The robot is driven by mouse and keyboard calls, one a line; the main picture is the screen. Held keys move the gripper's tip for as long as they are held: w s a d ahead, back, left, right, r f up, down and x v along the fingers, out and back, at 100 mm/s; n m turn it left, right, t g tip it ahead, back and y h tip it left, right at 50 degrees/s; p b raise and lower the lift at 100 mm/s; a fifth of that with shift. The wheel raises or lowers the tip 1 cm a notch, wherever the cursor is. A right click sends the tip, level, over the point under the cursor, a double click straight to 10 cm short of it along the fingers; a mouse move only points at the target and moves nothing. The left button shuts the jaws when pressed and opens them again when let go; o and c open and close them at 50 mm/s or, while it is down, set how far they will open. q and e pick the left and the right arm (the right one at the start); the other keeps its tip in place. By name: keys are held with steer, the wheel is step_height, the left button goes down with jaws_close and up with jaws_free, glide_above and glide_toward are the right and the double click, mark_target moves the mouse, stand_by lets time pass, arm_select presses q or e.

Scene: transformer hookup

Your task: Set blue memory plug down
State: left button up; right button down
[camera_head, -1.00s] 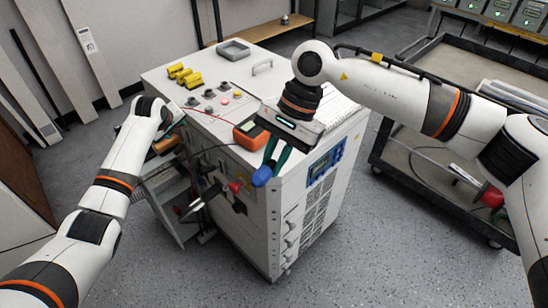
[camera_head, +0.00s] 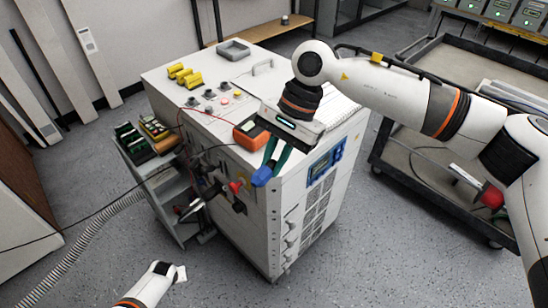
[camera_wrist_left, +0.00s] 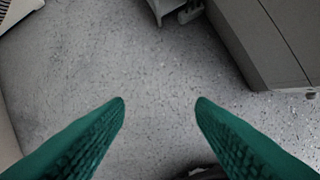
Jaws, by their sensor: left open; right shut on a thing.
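The blue memory plug (camera_head: 262,177) is at the green fingertips of my right gripper (camera_head: 269,165). This gripper is shut on it and holds it in front of the upper front edge of the white cabinet (camera_head: 250,110). The fingers hide part of the plug. My left gripper (camera_wrist_left: 160,102) is open and empty in the left wrist view, with grey floor beyond its fingers. In the head view only a piece of my left arm shows at the bottom edge.
An orange meter (camera_head: 250,136) lies on the cabinet top near the right gripper. A side shelf (camera_head: 178,190) at the cabinet's left bears green and yellow parts. A red knob (camera_head: 236,187) sits on the front. A dark cart (camera_head: 420,185) stands at right.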

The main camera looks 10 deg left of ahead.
arm_select(q)
steer(key=s+d+f+m, duration=0.2)
steer(key=s+d, duration=0.3)
steer(key=s, duration=0.5)
steer(key=s+d+f+m+g+h, duration=0.1)
steer(key=s+d+f, duration=0.3)
steer(key=s, duration=0.7)
steer(key=s+d+f+m+h, duration=0.1)
steer(key=s+d+f+m, duration=0.2)
steer(key=s+d, duration=0.3)
steer(key=s+m, duration=0.1)
steer(key=s, duration=0.3)
steer(key=shift+s+d+f+g, duration=0.15)
steer(key=shift+s+g, duration=0.05)
steer(key=shift+g, duration=0.1)
arm_select(e)
steer(key=s+d+f+n, duration=0.2)
steer(key=d, duration=1)
steer(key=s+d+f+n+g+h, duration=0.1)
steer(key=s+d+f+n, duration=0.1)
steer(key=d, duration=0.9)
steer(key=shift+s+d+f+n, duration=0.3)
steer(key=shift+s+d, duration=0.1)
steer(key=shift+s, duration=0.2)
